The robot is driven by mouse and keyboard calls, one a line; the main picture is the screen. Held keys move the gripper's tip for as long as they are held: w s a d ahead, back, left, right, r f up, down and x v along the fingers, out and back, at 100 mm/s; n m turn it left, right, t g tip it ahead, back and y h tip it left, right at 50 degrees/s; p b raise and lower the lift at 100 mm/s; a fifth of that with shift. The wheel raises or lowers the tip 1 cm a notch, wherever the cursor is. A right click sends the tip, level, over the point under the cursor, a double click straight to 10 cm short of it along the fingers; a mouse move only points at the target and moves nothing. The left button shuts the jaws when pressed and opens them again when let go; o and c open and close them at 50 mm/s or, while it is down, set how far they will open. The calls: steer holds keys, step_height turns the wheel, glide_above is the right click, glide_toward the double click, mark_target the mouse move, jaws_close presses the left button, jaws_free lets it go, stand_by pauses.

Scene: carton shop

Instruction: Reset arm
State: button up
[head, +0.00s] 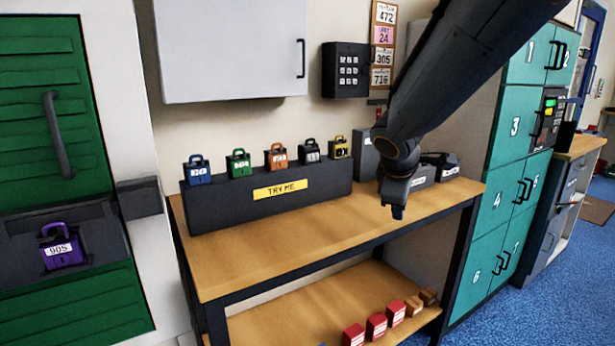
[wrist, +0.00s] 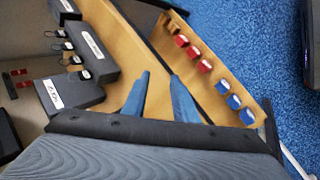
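My gripper (head: 397,208) hangs from my arm above the right part of the wooden workbench (head: 270,255), pointing down. In the wrist view its two blue fingers stand apart with nothing between them, so my gripper (wrist: 160,88) is open and empty. The bench top and its edge show beyond the fingers. My arm comes in from the upper right in the head view and hides part of the wall.
A dark "TRY ME" stand (head: 225,205) holds several coloured padlocks. Dark devices (head: 438,163) stand at the bench's right. Red boxes (head: 376,325) are on the lower shelf. Teal lockers (head: 515,125) stand right. A purple lock (head: 62,250) is by the green door (head: 50,100).

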steer(key=s+a+f+m+g+y+p, duration=0.1)
steer(key=s+f+m+g, duration=0.2)
steer(key=s, duration=1)
steer(key=s+a+f+m+g+y+p, duration=0.1)
steer(key=s+f+m, duration=0.6)
steer(key=s, duration=0.7)
steer(key=m+g+y+p, duration=0.1)
steer(key=m+g, duration=0.1)
steer(key=shift+a+f+m+g, duration=0.15)
steer(key=shift+f+m+g, duration=0.1)
steer(key=shift+m+g, duration=0.05)
steer(key=shift+s, duration=0.1)
